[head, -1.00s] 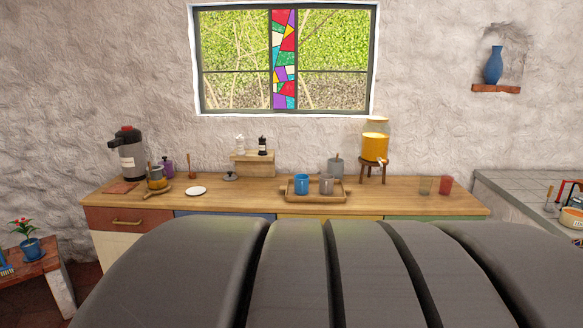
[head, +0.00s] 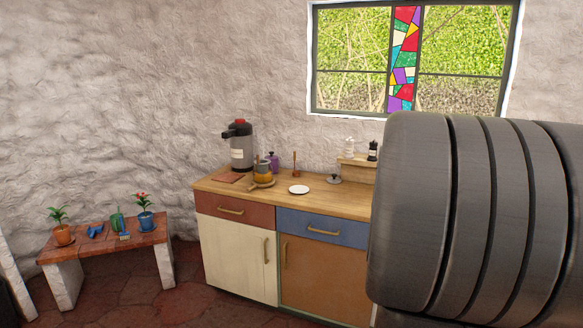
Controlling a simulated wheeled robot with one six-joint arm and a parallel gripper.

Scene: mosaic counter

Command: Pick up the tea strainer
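I cannot make out a tea strainer for certain at this size. Near the left end of the wooden counter (head: 225,186), a yellow and dark cup-like stack (head: 262,168) stands on a small round wooden board (head: 263,184). A white saucer (head: 299,190) lies to its right, and a small grey lid-like item (head: 334,179) is beyond that. A slim brown upright item (head: 295,163) stands behind the saucer. My gripper is not in view. A large dark ribbed part of my arm fills the right side and hides the rest of the counter.
A black and grey dispenser (head: 240,146) and a purple bottle (head: 274,162) stand at the counter's back left. A low bench (head: 75,248) with potted plants (head: 145,215) is at left. The floor (head: 150,303) between bench and cabinets looks clear.

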